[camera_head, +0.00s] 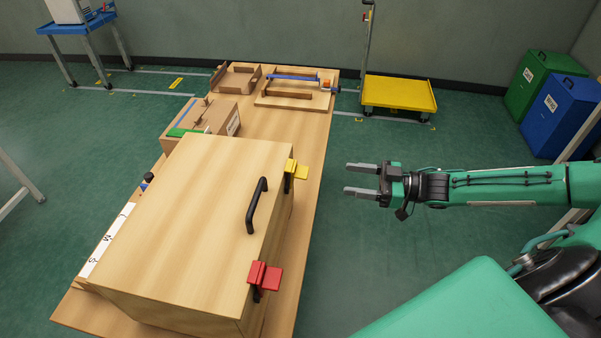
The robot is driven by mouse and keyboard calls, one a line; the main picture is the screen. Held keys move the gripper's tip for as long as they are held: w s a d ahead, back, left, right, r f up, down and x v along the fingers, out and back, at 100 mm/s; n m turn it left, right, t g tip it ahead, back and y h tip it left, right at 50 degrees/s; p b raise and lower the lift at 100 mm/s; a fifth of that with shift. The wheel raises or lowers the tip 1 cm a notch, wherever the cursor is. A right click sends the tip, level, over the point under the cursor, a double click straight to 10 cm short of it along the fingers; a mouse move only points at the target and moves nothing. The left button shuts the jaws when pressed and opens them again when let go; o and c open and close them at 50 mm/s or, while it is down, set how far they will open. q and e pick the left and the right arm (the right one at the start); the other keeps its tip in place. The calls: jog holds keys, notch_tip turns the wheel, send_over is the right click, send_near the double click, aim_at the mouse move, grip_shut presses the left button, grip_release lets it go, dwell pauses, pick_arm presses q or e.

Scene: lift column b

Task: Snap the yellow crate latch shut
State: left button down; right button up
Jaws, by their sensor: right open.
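The wooden crate (190,215) stands on the near part of the long wooden table. The yellow latch (298,170) is on the crate's right side, near its far right corner. Its tab sticks out to the right, away from the crate wall. A red latch (264,276) is on the same side, nearer to me, also sticking out. A black handle (257,206) lies between them at the lid's edge. My right gripper (361,179) is open and empty, to the right of the yellow latch and apart from it, with its fingers pointing left. My left gripper is not in view.
Behind the crate on the table (308,205) are a cardboard box (222,117), a small wooden tray (236,80) and a wooden fixture (293,96) with a blue bar. A yellow cart (398,94) stands beyond. The floor between table and right arm is clear.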

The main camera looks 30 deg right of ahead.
aim_at(303, 172)
jog(key=p+x, duration=0.2)
jog(key=x, duration=1)
jog(key=shift+w+a+r, duration=0.1)
jog(key=shift+a, duration=0.05)
jog(key=shift+w+a, duration=0.2)
jog(key=shift+a, duration=0.05)
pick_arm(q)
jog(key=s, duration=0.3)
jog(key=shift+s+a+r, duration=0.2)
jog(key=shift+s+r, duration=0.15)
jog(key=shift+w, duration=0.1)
